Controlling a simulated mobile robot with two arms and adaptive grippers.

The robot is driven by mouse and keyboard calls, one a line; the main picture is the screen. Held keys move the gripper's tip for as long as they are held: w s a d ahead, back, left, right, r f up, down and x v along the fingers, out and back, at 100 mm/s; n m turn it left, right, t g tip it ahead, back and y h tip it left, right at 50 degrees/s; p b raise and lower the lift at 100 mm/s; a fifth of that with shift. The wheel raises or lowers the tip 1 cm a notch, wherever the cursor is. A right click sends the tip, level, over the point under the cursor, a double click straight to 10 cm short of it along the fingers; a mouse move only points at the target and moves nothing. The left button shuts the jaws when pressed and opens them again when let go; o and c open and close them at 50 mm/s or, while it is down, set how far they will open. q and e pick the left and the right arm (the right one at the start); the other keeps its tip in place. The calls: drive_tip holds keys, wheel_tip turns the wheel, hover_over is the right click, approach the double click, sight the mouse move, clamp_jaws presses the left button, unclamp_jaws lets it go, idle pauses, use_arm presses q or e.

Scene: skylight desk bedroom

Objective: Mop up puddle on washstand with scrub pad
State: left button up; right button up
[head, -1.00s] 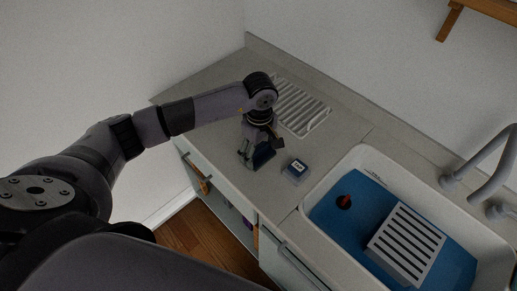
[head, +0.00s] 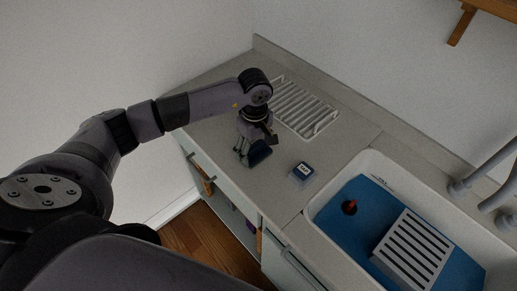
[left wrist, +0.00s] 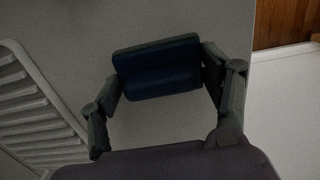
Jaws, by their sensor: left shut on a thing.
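My left gripper (head: 250,150) is shut on a dark blue scrub pad (head: 260,155), low over the grey washstand top (head: 222,138) near its front edge. In the left wrist view the scrub pad (left wrist: 157,58) sits between the two fingertips of my left gripper (left wrist: 160,78). I cannot tell whether the pad touches the surface. No puddle can be made out; the arm and pad cover part of the counter. My right gripper is not in view.
A small box with a blue-and-white top (head: 302,170) stands right of the pad. A white drying rack (head: 306,108) lies behind the gripper. At right, a white sink (head: 330,190) holds a blue mat (head: 338,205), a slatted grey item (head: 413,248) and a small red-and-dark object (head: 349,207).

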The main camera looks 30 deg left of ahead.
sight(265, 158)
use_arm(q)
drive_tip(key=shift+a, duration=0.45)
drive_tip(key=shift+d, duration=0.15)
drive_tip(key=shift+d+b, duration=0.3)
drive_tip(key=shift+d, duration=0.6)
drive_tip(key=shift+d, duration=0.1)
drive_tip(key=shift+d, duration=0.9)
drive_tip(key=shift+a, duration=0.1)
drive_tip(key=shift+a+b, duration=0.6)
drive_tip(key=shift+a, duration=0.35)
